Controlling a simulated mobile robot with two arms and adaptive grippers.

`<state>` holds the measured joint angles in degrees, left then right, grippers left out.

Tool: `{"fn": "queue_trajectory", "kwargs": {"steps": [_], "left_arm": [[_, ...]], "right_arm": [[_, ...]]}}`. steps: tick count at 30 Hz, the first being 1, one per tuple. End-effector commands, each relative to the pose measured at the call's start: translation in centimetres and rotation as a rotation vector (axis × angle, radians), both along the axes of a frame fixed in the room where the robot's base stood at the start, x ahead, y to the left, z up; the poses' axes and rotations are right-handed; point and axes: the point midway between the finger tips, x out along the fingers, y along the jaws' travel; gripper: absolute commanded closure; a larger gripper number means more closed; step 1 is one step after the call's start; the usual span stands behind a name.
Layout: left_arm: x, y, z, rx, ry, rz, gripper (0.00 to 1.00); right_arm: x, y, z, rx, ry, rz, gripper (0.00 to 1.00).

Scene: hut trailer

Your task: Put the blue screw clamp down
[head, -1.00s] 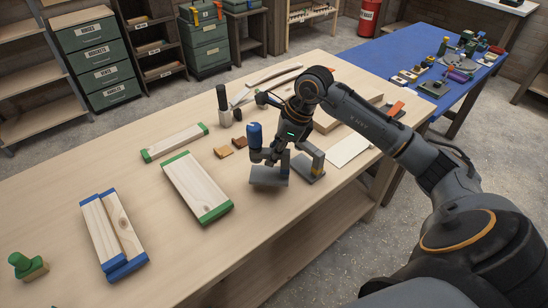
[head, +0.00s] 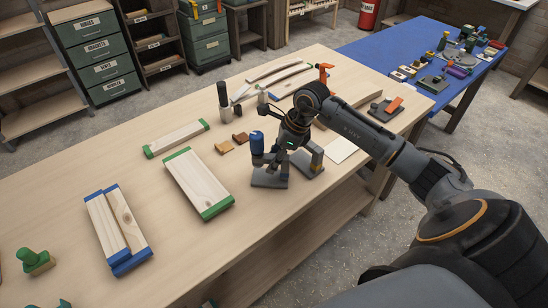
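The blue screw clamp (head: 257,142) shows its blue upright part just left of my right gripper (head: 276,157), near the front edge of the wooden bench. My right gripper points down and appears shut on the clamp; its fingers partly hide the clamp's lower part. A flat grey plate (head: 269,179) lies directly below the blue part; I cannot tell whether clamp and plate touch. My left gripper is not in view.
Green-ended boards (head: 197,182) and blue-ended boards (head: 118,232) lie to the left on the wooden bench (head: 60,215). Two small brown blocks (head: 225,148) and a dark upright cylinder (head: 223,97) stand behind. A white sheet (head: 340,150) lies to the right.

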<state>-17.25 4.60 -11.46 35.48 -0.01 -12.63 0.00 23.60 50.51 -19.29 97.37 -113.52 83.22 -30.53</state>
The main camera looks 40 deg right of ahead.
Motion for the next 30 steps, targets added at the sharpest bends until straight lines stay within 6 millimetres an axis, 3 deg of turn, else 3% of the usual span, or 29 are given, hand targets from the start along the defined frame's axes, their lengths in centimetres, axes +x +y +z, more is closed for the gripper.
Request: {"fn": "queue_trajectory", "kwargs": {"steps": [11, 24, 30], "left_arm": [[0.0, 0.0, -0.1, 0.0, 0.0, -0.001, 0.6], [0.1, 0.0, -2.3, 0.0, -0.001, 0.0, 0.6], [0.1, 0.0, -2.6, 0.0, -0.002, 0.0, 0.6]], "right_arm": [[-0.1, -0.2, 0.6, 0.0, -0.002, -0.001, 0.55], [-2.2, -2.7, 8.5, -0.003, -0.003, 0.0, 0.55], [-2.8, -3.4, 10.8, 0.0, -0.001, 0.0, 0.55]]}}
